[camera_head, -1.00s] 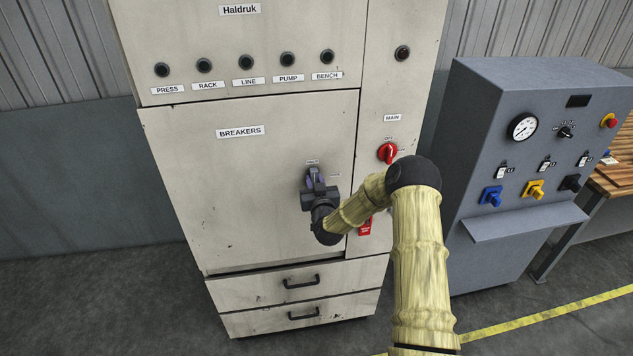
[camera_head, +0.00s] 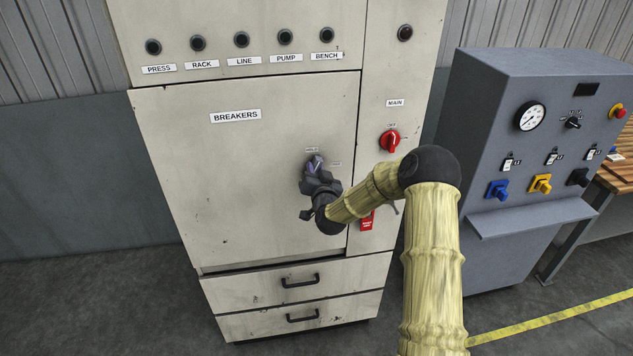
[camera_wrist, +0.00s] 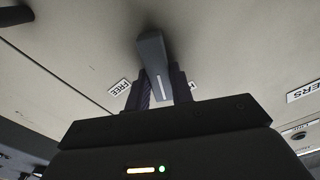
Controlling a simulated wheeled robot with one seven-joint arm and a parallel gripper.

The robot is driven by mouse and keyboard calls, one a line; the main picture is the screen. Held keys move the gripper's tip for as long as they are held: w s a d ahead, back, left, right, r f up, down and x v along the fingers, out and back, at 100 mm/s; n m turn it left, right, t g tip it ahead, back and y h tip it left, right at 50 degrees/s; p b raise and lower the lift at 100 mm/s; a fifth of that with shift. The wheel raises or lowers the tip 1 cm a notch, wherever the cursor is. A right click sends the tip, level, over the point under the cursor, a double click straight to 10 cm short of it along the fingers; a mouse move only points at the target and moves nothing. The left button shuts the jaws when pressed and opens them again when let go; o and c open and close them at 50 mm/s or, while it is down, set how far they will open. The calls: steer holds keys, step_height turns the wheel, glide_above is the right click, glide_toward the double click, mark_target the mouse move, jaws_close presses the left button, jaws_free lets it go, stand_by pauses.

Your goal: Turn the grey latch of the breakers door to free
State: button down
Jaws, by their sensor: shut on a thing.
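The grey latch (camera_wrist: 152,55) has a white line along it and sits on the pale breakers door (camera_head: 250,185). In the wrist view my gripper (camera_wrist: 161,88) has one finger on each side of it, shut on it. A FREE label (camera_wrist: 119,87) is left of the latch there, and another label, partly hidden by a finger, is to its right. In the head view the latch (camera_head: 314,163) is mostly covered by my gripper (camera_head: 316,178), which is tilted. The label above it and the one to its right are too small there to read surely.
A red MAIN switch (camera_head: 390,141) and a red tag (camera_head: 367,221) are on the panel right of the door, close to my arm. Two drawers with black handles (camera_head: 300,281) are below. A grey console (camera_head: 500,130) stands at the right.

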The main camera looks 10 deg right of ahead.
steer(key=m+b, duration=0.2)
steer(key=f+m+b, duration=0.1)
steer(key=b, duration=0.2)
steer(key=shift+d+m, duration=0.2)
steer(key=shift+m, duration=0.2)
steer(key=shift+d+f+m+b, duration=0.1)
steer(key=shift+m+b, duration=2.2)
steer(key=shift+b, duration=0.25)
steer(key=shift+d+f+m+b, duration=0.1)
steer(key=shift+m+b, duration=2.2)
steer(key=shift+b, duration=0.25)
steer(key=shift+r, duration=0.1)
steer(key=c, duration=1.2)
jaws_free()
